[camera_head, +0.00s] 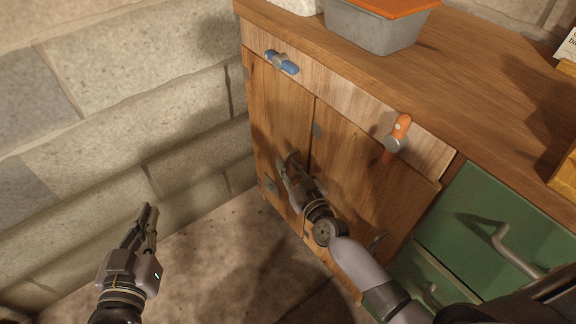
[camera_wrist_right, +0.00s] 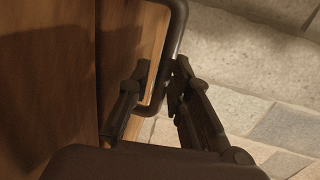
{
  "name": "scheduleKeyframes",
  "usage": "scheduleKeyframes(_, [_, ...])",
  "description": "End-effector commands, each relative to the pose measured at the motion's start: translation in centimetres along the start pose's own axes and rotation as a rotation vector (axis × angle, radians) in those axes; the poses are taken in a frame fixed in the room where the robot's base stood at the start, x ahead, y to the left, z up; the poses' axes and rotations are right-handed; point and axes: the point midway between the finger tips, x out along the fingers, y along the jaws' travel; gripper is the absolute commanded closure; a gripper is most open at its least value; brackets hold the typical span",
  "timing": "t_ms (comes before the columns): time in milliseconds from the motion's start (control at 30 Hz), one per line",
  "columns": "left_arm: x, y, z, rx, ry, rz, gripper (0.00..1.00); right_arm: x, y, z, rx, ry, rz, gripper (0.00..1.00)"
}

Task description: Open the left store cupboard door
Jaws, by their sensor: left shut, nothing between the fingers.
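The left store cupboard door (camera_head: 280,105) is a brown wooden panel at the left of the cupboard front; it looks closed. My right gripper (camera_head: 286,165) is in front of its lower part. In the right wrist view, a dark bar handle (camera_wrist_right: 177,35) passes between the spread fingers of my right gripper (camera_wrist_right: 162,72). The right fingertip is against or very near the bar, and a small gap shows at the left one. My left gripper (camera_head: 147,210) is shut and empty, away from the cupboard to the left.
The right wooden door (camera_head: 355,170) adjoins it. Blue (camera_head: 282,62) and orange (camera_head: 399,132) handles sit on the strip above. Green drawers (camera_head: 490,225) stand at the right. A grey bin (camera_head: 370,32) is on the countertop. A stone wall (camera_head: 130,80) bounds the left; floor between is clear.

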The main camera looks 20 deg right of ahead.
Motion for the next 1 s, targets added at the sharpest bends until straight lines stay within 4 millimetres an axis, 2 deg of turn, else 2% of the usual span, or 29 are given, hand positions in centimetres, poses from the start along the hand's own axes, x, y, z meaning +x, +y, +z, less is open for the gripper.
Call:
scheduleKeyframes(67, [0.0, 0.0, 0.01, 0.0, -0.001, 0.0, 1.0, -0.02, -0.01, 0.01, 0.0, 0.0, 0.0, 0.81])
scheduleKeyframes(367, [-0.01, -0.01, 0.04, 0.0, -0.002, 0.0, 1.0, -0.05, 0.0, 0.02, 0.0, 0.0, 0.0, 1.0])
scheduleKeyframes(1000, [-0.01, -0.03, 0.05, 0.0, -0.003, -0.001, 1.0, -0.08, 0.01, 0.04, 0.0, -0.001, 0.0, 1.0])
